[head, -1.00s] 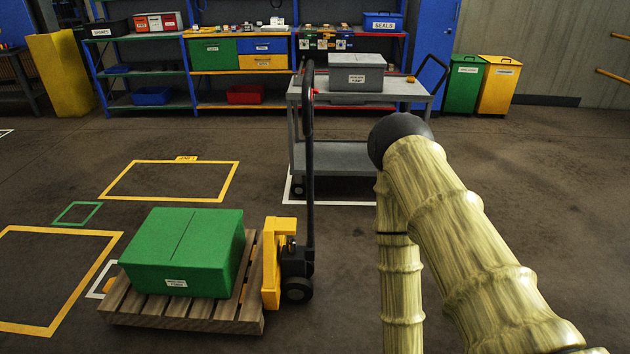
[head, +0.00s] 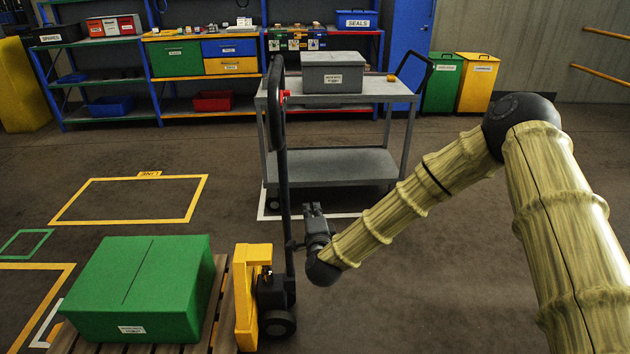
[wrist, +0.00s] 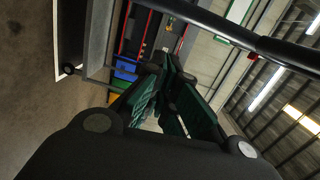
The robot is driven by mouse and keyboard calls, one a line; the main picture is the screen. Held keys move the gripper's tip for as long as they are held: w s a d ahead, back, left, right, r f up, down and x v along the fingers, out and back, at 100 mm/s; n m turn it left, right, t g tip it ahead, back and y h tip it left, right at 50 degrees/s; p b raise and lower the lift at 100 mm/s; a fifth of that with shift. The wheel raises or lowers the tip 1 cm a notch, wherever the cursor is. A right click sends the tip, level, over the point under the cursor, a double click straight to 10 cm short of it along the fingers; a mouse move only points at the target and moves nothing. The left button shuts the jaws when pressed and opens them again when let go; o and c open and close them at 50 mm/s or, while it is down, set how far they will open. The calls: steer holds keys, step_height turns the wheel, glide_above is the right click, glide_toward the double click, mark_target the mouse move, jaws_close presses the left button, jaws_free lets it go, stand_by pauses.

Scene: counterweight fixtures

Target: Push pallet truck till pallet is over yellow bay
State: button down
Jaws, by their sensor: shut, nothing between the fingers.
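The pallet truck (head: 253,300) has a yellow body, dark wheels and a tall black handle (head: 279,150). The wooden pallet (head: 216,318) is at its left, bearing a green box (head: 140,285). A yellow floor outline tagged LINE (head: 120,222) lies behind the pallet. Another yellow outline (head: 40,266) lies at the left, partly out of view. The pallet is outside the LINE outline. My gripper (head: 314,212) is shut and empty, just right of the handle's lower shaft; contact is unclear. In the wrist view my fingers (wrist: 170,95) are together, and the dark handle (wrist: 225,32) passes beyond them.
A grey cart (head: 335,160) with a grey box (head: 332,72) stands behind the truck, inside a white floor outline. Shelving (head: 160,88) lines the back wall. Green (head: 441,85) and yellow (head: 477,85) bins stand at the back right. A small green outline (head: 25,243) is at left.

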steer(key=w+a+r+p, duration=0.1)
steer(key=w+a, duration=0.2)
steer(key=w, duration=0.9)
steer(key=shift+a+r+m+h+p, duration=0.3)
steer(key=shift+a+m+p, duration=0.05)
steer(key=shift+a+m, duration=0.05)
steer(key=shift+a, duration=0.1)
